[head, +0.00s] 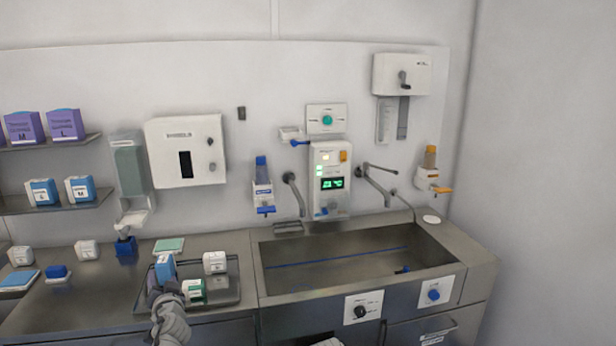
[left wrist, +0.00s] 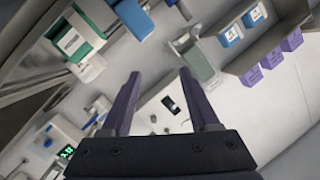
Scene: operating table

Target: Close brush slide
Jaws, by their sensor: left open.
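A white wall box (head: 186,152) with printed lettering and a dark upright slot hangs left of centre; I cannot tell for sure whether it holds the brush slide. It also shows in the left wrist view (left wrist: 165,108), beyond my fingers. A second white unit (head: 402,75) with a dark lever and hanging parts is at the upper right. My left gripper (left wrist: 159,73) is open with nothing between its fingers. In the head view my left gripper (head: 158,287) is low over the counter tray, apart from the wall box. My right gripper is not in view.
The metal tray (head: 228,295) holds a blue box (head: 165,268), a white box (head: 215,262) and a green-and-white box (head: 194,291) close to my left gripper. A soap dispenser (head: 130,165) hangs left of the wall box. A deep sink (head: 350,268) lies to the right.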

